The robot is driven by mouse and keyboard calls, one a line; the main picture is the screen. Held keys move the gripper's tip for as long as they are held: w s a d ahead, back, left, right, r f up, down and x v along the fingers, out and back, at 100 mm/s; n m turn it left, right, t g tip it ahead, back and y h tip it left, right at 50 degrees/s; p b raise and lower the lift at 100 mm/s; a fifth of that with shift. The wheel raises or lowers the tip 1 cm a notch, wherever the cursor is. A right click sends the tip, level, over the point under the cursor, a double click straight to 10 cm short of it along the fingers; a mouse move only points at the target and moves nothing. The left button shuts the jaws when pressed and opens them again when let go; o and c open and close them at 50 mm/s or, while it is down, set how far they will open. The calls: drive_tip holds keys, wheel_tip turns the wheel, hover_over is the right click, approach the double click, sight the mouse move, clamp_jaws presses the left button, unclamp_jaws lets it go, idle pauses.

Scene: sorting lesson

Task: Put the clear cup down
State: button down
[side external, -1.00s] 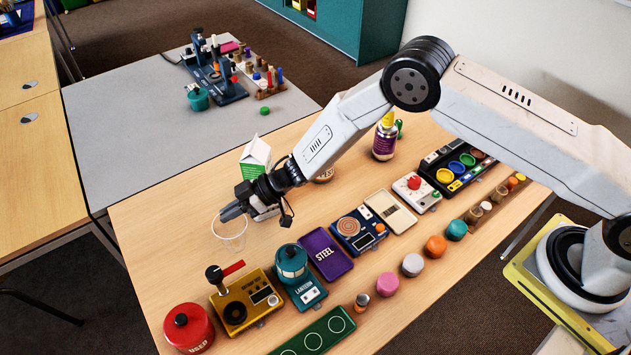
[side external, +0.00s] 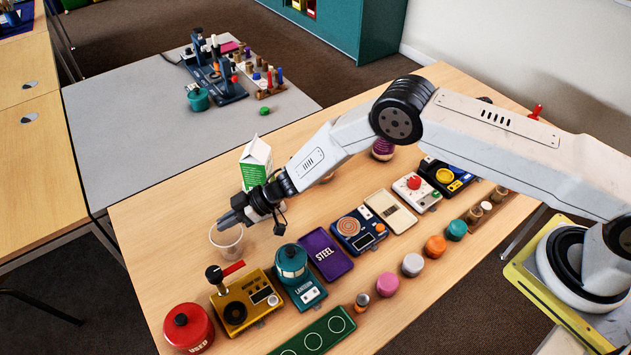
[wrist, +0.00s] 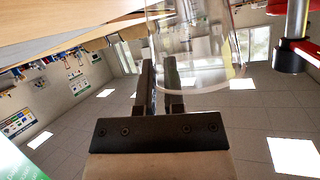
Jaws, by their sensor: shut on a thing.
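The clear cup (side external: 228,243) is a see-through tumbler near the left edge of the wooden table. My gripper (side external: 226,221) is shut on the cup's rim in the side view. The cup looks upright and close to the tabletop; I cannot tell whether its base touches the wood. In the wrist view the clear cup (wrist: 200,50) fills the upper middle, and the dark fingers of my gripper (wrist: 161,92) pinch its wall.
A green and white carton (side external: 256,165) stands behind my gripper. A yellow device (side external: 245,300) with a lever and a teal lantern (side external: 291,262) stand in front of the cup. A red tin (side external: 188,328) is at the near corner. Wood left of the cup is bare.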

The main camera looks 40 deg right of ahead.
drive_tip(key=shift+f, duration=0.4)
drive_tip(key=shift+f, duration=0.1)
drive_tip(key=c, duration=0.7)
unclamp_jaws()
drive_tip(key=shift+v, duration=1)
drive_tip(key=v, duration=1)
